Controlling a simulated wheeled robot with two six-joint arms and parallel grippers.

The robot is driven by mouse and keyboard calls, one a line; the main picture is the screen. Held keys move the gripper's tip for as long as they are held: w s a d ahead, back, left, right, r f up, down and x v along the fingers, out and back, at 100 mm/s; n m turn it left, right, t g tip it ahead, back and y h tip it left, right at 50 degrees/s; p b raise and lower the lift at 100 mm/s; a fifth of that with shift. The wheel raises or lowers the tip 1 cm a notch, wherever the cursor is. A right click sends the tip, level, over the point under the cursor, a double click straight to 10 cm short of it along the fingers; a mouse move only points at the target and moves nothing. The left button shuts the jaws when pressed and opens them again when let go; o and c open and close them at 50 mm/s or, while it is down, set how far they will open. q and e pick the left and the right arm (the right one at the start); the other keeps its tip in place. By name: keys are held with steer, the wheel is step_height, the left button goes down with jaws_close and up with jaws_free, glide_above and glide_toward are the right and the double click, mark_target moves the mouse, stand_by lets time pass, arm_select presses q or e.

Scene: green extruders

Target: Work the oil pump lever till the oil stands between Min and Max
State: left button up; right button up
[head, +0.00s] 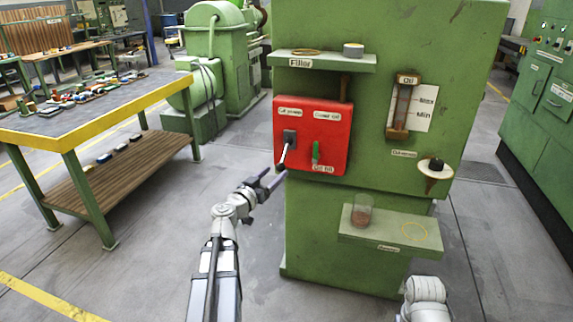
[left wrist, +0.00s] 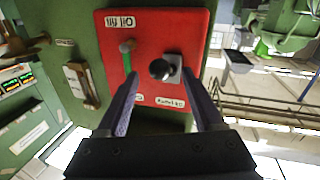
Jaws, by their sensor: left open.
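The green machine (head: 390,30) carries a red panel (head: 335,120) with two levers. The left lever, on a grey plate, has a dark knob (head: 281,167); it also shows in the left wrist view (left wrist: 160,69). The right lever is green (head: 316,153), above an "Oil fill" label. I cannot tell for sure which lever works the pump. An oil gauge (head: 403,103) with Max and Min marks is on the right; its oil level is too small to read. My left gripper (head: 271,180) is open and empty, close to the dark knob, which shows between its fingers. My right gripper is out of view.
A "Filter" shelf (head: 322,60) juts out above the panel. A lower shelf (head: 350,236) holds a glass (head: 361,211). A black-topped fitting (head: 436,168) sticks out at right. A workbench (head: 100,105) stands at left; floor (head: 150,260) before the machine is clear.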

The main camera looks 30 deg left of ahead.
mark_target(284, 155)
arm_select(q)
steer(key=w, duration=0.7)
steer(key=shift+w, duration=0.4)
steer(key=shift+d, duration=0.1)
steer(key=shift+c, duration=0.2)
jaws_close()
stand_by(0.8)
